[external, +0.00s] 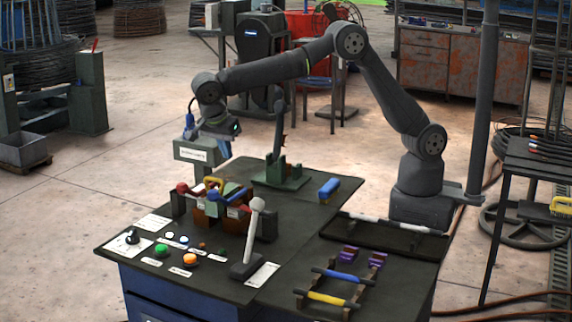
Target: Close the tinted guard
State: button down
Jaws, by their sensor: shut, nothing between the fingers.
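My gripper (189,130) is at the left end of my arm, just above a grey box with a white label (194,154) at the back left of the bench. It is small in the picture and looks shut and empty. I cannot tell whether it touches the box. No tinted guard can be made out clearly; it may be see-through or hidden by the wrist and the box.
The dark bench (210,266) carries a white-knobbed lever (252,232), coloured buttons (162,251), a cluster of red and blue handles (212,197), and a green stand (281,174). A blue block (329,188) and a rack with blue and yellow bars (333,288) lie right.

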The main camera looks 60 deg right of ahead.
aim_at(214, 179)
jog(key=a+f, duration=0.1)
jog(key=a, duration=0.1)
jog(key=a+f, duration=0.1)
jog(key=a, duration=0.1)
jog(key=a+f, duration=0.1)
jog(key=a, duration=0.1)
jog(key=shift+a+f, duration=0.1)
jog(key=shift+a, duration=0.15)
jog(key=shift+a+f, duration=0.45)
jog(key=shift+s+a+f+h, duration=0.1)
jog(key=shift+a+f+h, duration=0.25)
jog(key=shift+f, duration=0.1)
jog(key=shift+s+a+f+h, duration=0.1)
jog(key=shift+a+f+h, duration=0.1)
jog(key=shift+f+h, duration=0.2)
jog(key=w+d+r, duration=0.3)
jog(key=d+r, duration=0.8)
jog(key=r, duration=0.1)
jog(key=shift+w+r, duration=0.15)
jog(key=shift+r, duration=0.15)
jog(key=shift+d, duration=0.1)
dwell(0.7)
